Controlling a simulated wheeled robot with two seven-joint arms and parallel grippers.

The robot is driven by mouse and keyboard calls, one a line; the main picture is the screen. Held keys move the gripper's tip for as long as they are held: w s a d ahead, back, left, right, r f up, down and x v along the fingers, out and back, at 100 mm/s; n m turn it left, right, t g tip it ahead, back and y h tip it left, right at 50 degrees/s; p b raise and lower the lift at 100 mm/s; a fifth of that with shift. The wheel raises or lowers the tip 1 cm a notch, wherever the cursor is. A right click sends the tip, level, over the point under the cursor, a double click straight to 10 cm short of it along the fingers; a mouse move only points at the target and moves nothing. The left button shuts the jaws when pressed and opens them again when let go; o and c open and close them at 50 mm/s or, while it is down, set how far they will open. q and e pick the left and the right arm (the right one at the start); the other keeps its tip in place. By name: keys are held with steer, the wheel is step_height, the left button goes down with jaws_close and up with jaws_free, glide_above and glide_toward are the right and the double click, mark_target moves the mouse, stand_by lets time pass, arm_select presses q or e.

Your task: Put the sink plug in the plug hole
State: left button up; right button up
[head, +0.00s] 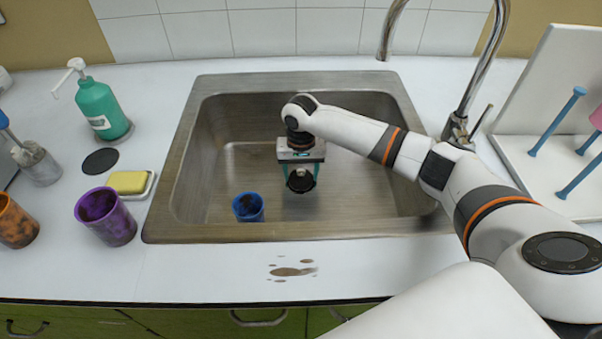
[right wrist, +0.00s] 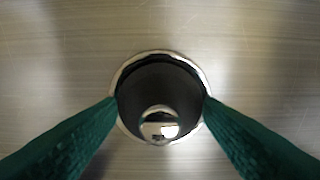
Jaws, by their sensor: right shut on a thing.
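My right gripper (head: 301,172) reaches down into the steel sink (head: 220,185), its green fingers on either side of the dark round sink plug (head: 300,183). In the right wrist view the fingertips (right wrist: 160,97) press on opposite sides of this round dark piece (right wrist: 160,83), which has a small shiny round part low in its middle. A bright metal ring shows around it. I cannot tell whether the plug is seated in the plug hole or held above it; the hole itself is not clearly distinct. My left gripper is not in view.
A blue cup (head: 248,207) stands in the sink, left of my gripper. On the left counter are a purple cup (head: 106,217), a yellow sponge (head: 128,182), a green soap bottle (head: 103,108) and a black disc (head: 100,161). The faucet (head: 487,60) rises behind my arm.

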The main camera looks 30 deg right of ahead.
mark_target(301, 171)
steer(key=shift+f, duration=0.25)
steer(key=shift+f, duration=0.1)
steer(key=o, duration=1)
steer(key=shift+c, duration=0.2)
step_height(301, 171, up, 12)
steer(key=p, duration=0.1)
